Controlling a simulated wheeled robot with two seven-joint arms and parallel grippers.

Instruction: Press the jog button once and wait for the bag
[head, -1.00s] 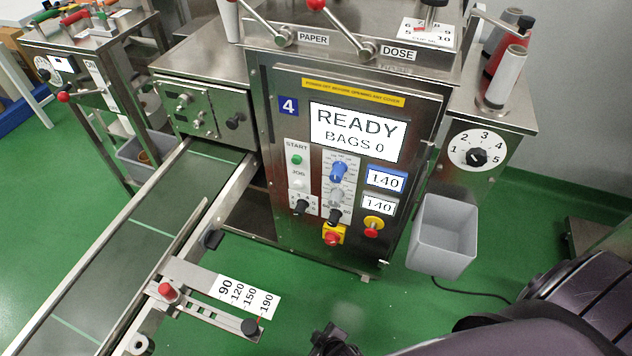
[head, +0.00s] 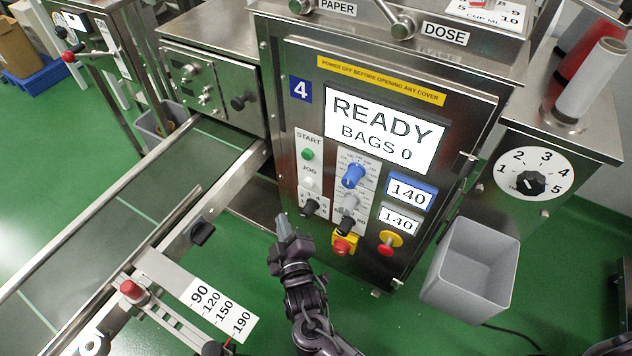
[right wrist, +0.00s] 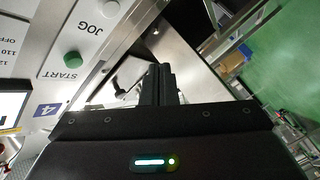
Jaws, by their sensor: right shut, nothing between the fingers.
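The white jog button (head: 308,182) sits on the steel control panel under the JOG label, below the green start button (head: 308,154). In the right wrist view the jog button (right wrist: 110,9) shows at the top edge, with the green start button (right wrist: 72,60) nearer. The screen (head: 384,130) reads READY, BAGS 0. My right gripper (head: 283,222) is shut and empty, below and left of the jog button in the picture and apart from it. Its closed fingers (right wrist: 159,84) point forward in the right wrist view. My left gripper is not in view.
A selector knob (head: 309,207) and a red stop button on a yellow base (head: 343,244) lie near my right gripper. A conveyor (head: 130,215) runs down to the left. A grey bin (head: 470,265) hangs at the right.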

